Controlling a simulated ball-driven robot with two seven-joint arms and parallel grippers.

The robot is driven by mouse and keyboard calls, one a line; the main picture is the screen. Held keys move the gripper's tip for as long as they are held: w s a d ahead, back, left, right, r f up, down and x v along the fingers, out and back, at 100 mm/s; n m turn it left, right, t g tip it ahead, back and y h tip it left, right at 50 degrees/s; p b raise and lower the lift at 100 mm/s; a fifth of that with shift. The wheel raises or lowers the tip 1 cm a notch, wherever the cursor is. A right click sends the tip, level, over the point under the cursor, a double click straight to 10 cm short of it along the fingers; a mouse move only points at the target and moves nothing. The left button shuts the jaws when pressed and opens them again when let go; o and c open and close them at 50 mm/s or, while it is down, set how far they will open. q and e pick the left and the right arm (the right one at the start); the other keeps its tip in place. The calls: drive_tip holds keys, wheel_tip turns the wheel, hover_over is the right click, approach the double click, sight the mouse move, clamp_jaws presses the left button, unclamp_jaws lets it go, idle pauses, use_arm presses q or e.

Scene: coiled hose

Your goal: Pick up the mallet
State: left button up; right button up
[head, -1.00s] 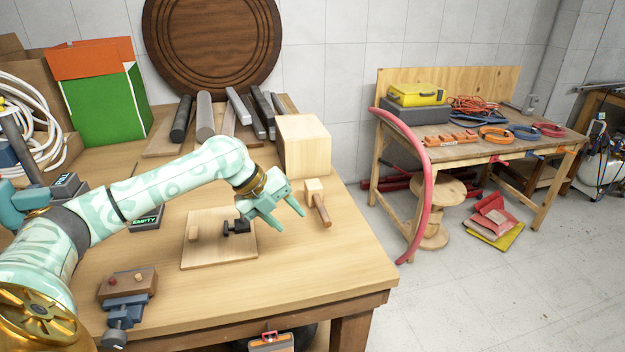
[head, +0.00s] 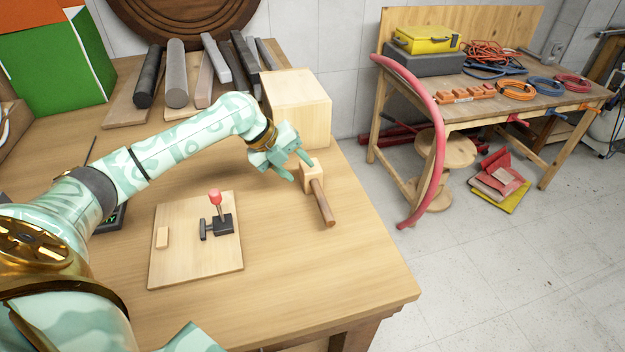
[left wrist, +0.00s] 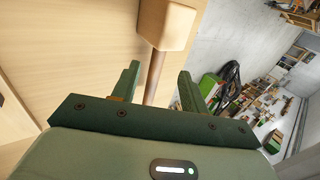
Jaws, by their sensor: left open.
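The mallet lies on the wooden table, with a pale wooden block head (head: 312,173) and a brown handle (head: 322,205) pointing toward the table's right front. My left gripper (head: 298,168) is open and empty, just left of and close to the mallet head. In the left wrist view the mallet head (left wrist: 168,22) is at the top, and its handle (left wrist: 154,78) runs down between the two open fingers (left wrist: 158,82). I cannot tell whether the fingers touch the mallet.
A large wooden block (head: 298,108) stands right behind the mallet. A board (head: 170,270) with a red-knobbed toggle clamp (head: 222,224) lies left of it. Several bars lie at the back. The table's right edge is near the handle; the front right surface (head: 330,275) is clear.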

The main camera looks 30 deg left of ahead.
sight(313, 182)
use_arm(q)
drive_tip(key=x, duration=0.4)
drive_tip(key=b+x, duration=0.2)
drive_tip(key=x, duration=0.3)
drive_tip(key=shift+a+f, duration=0.1)
drive_tip(key=shift+c, duration=0.5)
clamp_jaws()
